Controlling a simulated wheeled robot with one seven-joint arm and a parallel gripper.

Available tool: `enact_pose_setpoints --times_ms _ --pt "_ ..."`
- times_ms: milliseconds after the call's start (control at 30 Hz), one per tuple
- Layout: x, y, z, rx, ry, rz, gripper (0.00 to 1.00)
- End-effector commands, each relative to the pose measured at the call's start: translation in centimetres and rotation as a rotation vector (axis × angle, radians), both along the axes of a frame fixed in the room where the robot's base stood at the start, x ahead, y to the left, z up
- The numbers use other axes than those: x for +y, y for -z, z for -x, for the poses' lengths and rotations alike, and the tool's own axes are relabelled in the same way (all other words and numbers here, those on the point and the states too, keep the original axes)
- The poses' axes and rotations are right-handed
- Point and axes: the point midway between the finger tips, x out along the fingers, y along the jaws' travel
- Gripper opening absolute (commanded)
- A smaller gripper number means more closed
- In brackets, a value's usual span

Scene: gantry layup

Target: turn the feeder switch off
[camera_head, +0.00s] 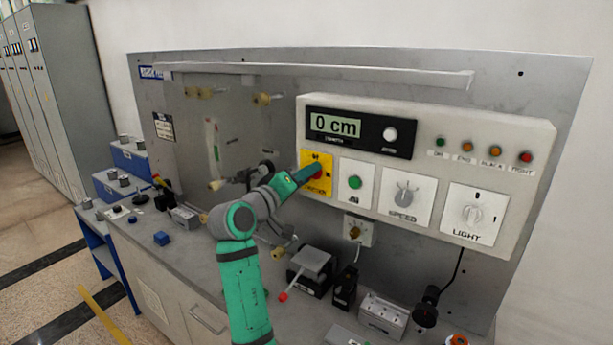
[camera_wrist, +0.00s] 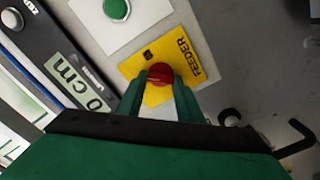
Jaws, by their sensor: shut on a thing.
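The feeder switch is a red knob (camera_wrist: 160,74) on a yellow plate (camera_head: 307,188) marked FEEDER, at the left end of the white control panel (camera_head: 420,120). My green gripper (camera_wrist: 160,88) is at the knob, one finger on each side, shut on it in the wrist view. In the head view my gripper (camera_head: 311,171) reaches the yellow plate and covers part of the knob. The knob's pointing direction is hard to tell.
Beside the plate are a green button (camera_head: 355,182), a SPEED dial (camera_head: 404,194) and a LIGHT dial (camera_head: 472,214). A display (camera_head: 337,126) above reads 0 cm. Below, the bench holds a grey block device (camera_head: 312,262) and several small parts.

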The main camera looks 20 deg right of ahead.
Motion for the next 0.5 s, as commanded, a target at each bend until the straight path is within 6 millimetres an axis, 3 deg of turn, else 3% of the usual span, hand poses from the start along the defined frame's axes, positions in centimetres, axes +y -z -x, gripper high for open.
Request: enact_pose_setpoints --times_ms 500 --pt "0.17 0.15 -0.13 0.365 -0.002 0.287 0.10"
